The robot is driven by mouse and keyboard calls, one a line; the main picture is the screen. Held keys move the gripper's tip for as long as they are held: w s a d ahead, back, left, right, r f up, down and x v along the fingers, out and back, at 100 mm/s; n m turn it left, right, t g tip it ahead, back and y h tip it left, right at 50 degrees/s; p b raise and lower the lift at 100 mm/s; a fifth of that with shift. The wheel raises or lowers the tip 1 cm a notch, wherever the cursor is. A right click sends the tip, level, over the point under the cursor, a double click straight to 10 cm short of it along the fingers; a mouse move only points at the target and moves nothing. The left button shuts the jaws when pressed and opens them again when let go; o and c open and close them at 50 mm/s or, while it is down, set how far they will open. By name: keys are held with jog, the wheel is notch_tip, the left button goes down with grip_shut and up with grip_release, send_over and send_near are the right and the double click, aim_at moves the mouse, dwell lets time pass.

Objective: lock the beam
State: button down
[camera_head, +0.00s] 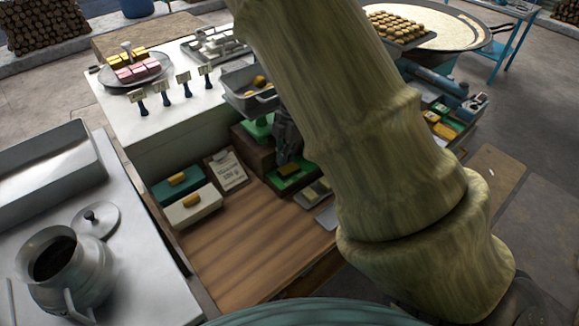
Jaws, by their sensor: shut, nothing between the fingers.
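A scale with a green body (258,127) stands on a dark brown block beyond the wooden board. Its metal pan (238,83) holds a yellow piece. The beam and any lock on it do not show clearly; my arm covers the area right of the scale. My dark gripper (289,158) points down just right of the green body, above a green tray (303,178) with a yellow block in it. The gripper is small and partly behind my arm. Its fingers look shut and hold nothing visible.
The wooden board (250,250) is clear in front. A metal pot (70,265) stands at left. Small signs (184,82) line the white counter.

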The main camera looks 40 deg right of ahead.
aim_at(285, 169)
jog(key=shift+f+b, duration=0.55)
jog(key=shift+f, duration=1.1)
dwell(1.3)
jog(key=shift+r, duration=0.2)
jog(key=shift+r+p, duration=3.35)
jog(key=shift+p, duration=0.45)
